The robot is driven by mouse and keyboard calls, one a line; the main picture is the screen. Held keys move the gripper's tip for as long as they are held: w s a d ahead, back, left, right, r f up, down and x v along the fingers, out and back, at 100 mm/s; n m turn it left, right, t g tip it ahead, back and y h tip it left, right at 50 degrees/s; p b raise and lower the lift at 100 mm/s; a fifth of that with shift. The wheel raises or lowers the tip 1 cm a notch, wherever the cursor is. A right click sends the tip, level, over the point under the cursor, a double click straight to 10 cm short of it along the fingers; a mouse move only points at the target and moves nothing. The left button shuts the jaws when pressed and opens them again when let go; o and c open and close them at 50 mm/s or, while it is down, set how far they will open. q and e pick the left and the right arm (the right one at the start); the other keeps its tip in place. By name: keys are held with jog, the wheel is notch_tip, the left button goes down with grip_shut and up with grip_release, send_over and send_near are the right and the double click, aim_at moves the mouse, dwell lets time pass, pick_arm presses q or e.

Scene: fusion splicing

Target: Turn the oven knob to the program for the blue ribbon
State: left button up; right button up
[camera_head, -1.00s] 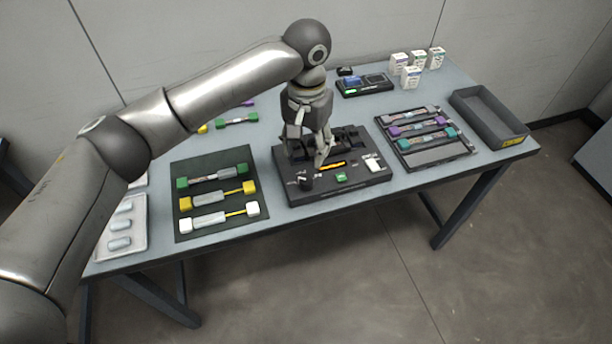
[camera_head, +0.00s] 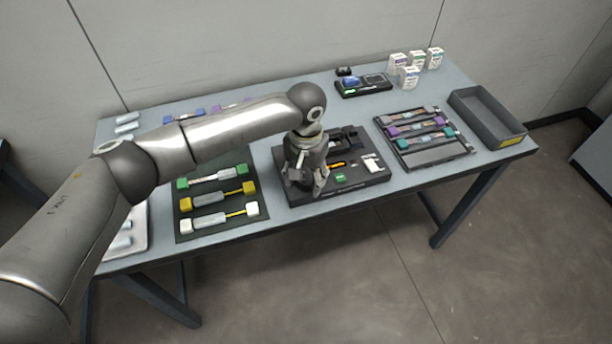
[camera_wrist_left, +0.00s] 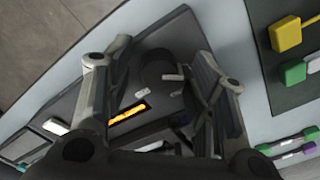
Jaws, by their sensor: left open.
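The oven is the black device (camera_head: 345,185) at the front middle of the table, with an orange-lit slot (camera_head: 336,164) and a green patch on its top. Its round dark knob (camera_wrist_left: 158,68) shows in the left wrist view, with small pale marks beside it; the gripper hides most of it in the head view. My left gripper (camera_head: 306,184) points down over the knob corner. It is open, with one finger on each side of the knob in the left wrist view (camera_wrist_left: 162,58); I cannot tell whether they touch it. A blue-ended ribbon piece (camera_head: 169,118) lies at the back left, partly behind my arm.
A dark mat (camera_head: 240,222) with green, yellow and white-ended pieces lies left of the oven. A rack (camera_head: 450,157) with purple and teal pieces and an empty grey bin (camera_head: 477,108) stand right. A small device (camera_head: 362,88) and white boxes (camera_head: 410,77) stand behind.

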pick_arm(q)
jog(key=c, duration=1.1)
jog(key=shift+o, duration=0.2)
